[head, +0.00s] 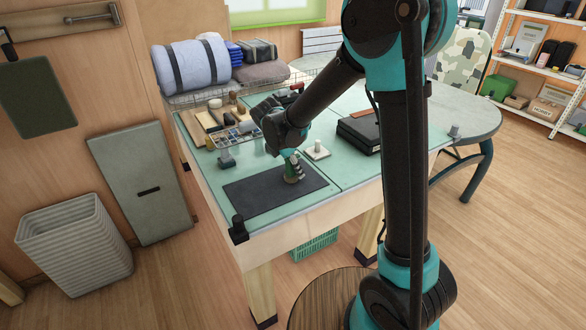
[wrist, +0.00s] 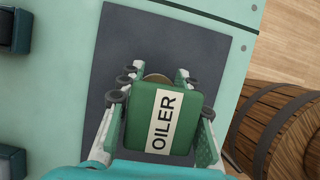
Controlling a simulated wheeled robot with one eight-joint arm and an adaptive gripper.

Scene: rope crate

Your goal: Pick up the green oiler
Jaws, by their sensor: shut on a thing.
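The green oiler (wrist: 146,125) fills the middle of the wrist view, a green body with a pale label reading OILER. My gripper (wrist: 157,88) has a finger on each side of it and is shut on it. In the head view, my gripper (head: 293,170) points down over the dark mat (head: 255,191) on the table. The oiler (head: 291,179) shows there only as a small green piece between the fingers. I cannot tell whether its base touches the mat.
The green-topped table (head: 340,177) holds a parts tray (head: 236,136), a white block with a post (head: 317,151) and a black case (head: 360,132) near the mat. A dark clamp (head: 238,229) sits at the front corner. A wooden barrel (wrist: 285,130) stands beside the table.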

